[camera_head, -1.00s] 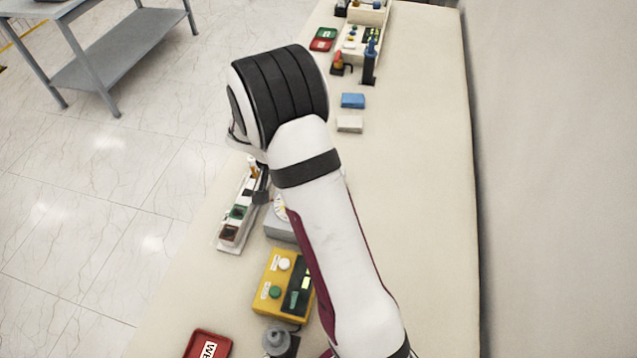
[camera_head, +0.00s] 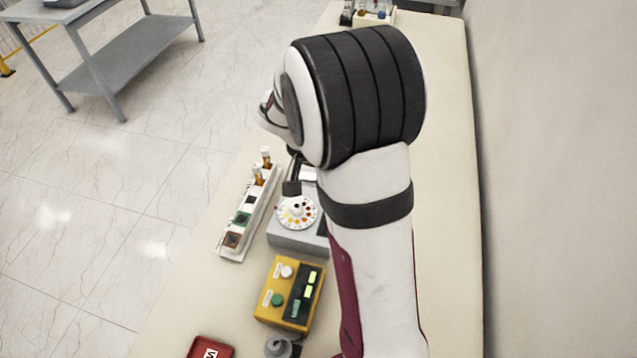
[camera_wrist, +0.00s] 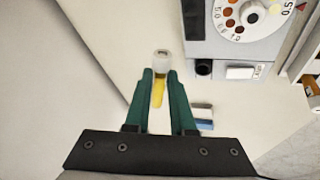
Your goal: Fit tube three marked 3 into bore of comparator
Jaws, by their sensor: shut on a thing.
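The comparator (camera_head: 289,238) is a grey box with a white dial (camera_head: 297,211) bearing a ring of coloured dots. In the wrist view the comparator (camera_wrist: 262,49) lies upper right, with a dark round opening (camera_wrist: 203,68) that looks like the bore beside a white label. My gripper (camera_wrist: 160,75) has green fingers shut on a tube (camera_wrist: 157,92) with a pale glassy end and yellow contents. The tube is to the left of the opening in that view, apart from it. Its number cannot be read. In the head view my wrist hides the tube.
A white rack (camera_head: 235,246) holds amber tubes standing upright at its far end, left of the comparator. A yellow device (camera_head: 283,315) stands in front of the comparator, with a red tray (camera_head: 207,346) and a grey knobbed object (camera_head: 279,346) nearer. My arm covers the table's middle.

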